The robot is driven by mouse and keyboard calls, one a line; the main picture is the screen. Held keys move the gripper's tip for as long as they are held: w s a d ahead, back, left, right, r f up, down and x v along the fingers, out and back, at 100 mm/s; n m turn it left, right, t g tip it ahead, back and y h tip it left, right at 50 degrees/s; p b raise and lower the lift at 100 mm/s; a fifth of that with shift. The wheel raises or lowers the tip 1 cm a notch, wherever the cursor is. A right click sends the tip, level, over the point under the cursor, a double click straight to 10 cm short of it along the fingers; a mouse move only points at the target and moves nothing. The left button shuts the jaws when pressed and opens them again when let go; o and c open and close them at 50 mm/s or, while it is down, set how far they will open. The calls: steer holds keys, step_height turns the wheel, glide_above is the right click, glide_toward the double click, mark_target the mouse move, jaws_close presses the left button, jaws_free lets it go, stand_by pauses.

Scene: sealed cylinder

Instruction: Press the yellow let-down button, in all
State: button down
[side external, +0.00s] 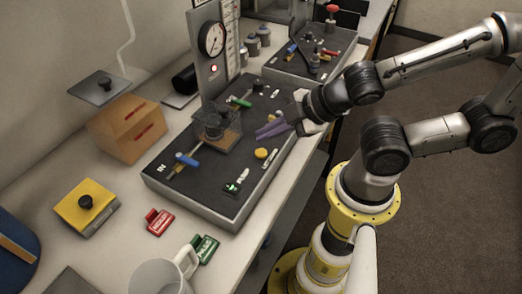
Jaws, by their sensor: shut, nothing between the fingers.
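The yellow let-down button (261,153) is a small round cap on the dark panel (205,192), towards its right edge. My gripper (259,134) has purple fingers, which are shut and empty. They reach in from the right and lie just behind the button in the picture, pointing left towards the clear box (226,139). Their height above the panel is hard to judge, and I see no contact with the button. A blue-handled valve (187,159) sits at the panel's left near the "IN" mark. A green-handled valve (240,101) is further back. A gauge (211,38) stands above a lit red lamp (214,68).
A second panel (290,69) with a red knob stands behind. A wooden box (128,130), a yellow block (86,207), red tags (159,222), green tags (204,248) and a white mug (160,277) lie left and in front.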

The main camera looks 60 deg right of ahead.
steer(key=shift+r, duration=1.5)
steer(key=shift+d, duration=0.2)
steer(key=d+r+m+h, duration=0.3)
steer(key=d+r+m, duration=0.2)
steer(key=d+m, duration=0.1)
steer(key=s+m+g+y, duration=0.1)
steer(key=s+m+g, duration=0.2)
steer(key=s+m, duration=0.2)
steer(key=shift+s+a+r, duration=0.25)
steer(key=shift+s+r, duration=0.15)
steer(key=shift+s, duration=0.15)
stand_by(0.3)
